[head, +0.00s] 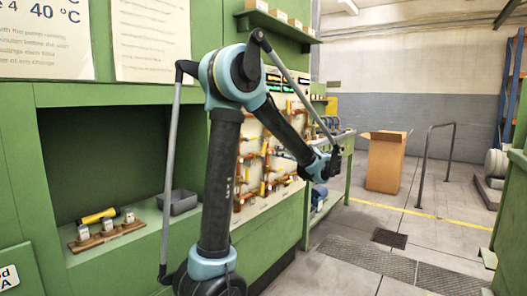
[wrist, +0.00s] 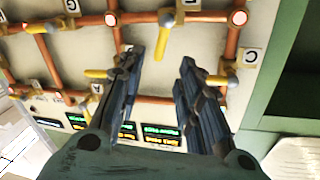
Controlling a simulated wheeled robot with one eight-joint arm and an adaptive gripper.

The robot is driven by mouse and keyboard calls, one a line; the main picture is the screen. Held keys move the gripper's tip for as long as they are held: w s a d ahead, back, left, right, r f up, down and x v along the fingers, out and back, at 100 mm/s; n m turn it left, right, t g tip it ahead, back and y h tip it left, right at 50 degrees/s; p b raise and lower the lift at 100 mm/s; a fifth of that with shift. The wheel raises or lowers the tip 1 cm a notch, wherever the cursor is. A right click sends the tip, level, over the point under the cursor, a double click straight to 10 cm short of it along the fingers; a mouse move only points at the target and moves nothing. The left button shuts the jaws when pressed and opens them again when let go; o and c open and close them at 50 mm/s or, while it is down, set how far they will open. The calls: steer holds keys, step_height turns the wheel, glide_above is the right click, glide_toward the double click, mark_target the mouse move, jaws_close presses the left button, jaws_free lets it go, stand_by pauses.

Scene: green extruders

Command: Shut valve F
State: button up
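The valve panel (head: 276,150) shows in the head view behind my arm, with copper pipes and yellow-handled valves. My gripper (head: 334,162) is at the panel's right side there, its fingers too small to read. One yellow valve handle (wrist: 163,42) lies just beyond the fingertips. Another yellow handle (wrist: 218,80) is beside the right finger, near a lettered tag (wrist: 251,56), perhaps C or G. A third handle (wrist: 97,73) is left of the left finger. I cannot make out which valve is F.
Lit displays (wrist: 127,131) sit below the pipes in the wrist view. A green frame (wrist: 270,85) edges the panel at right. In the head view, a cardboard box (head: 385,165) and a metal rail (head: 435,165) stand right of the arm, with open floor before them.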

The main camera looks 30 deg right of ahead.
mark_target(264, 148)
steer(key=w, duration=0.4)
steer(key=w+a, duration=0.1)
steer(key=w, duration=0.3)
steer(key=w+a, duration=0.1)
steer(key=w, duration=0.3)
steer(key=shift+w+a, duration=0.2)
jaws_close()
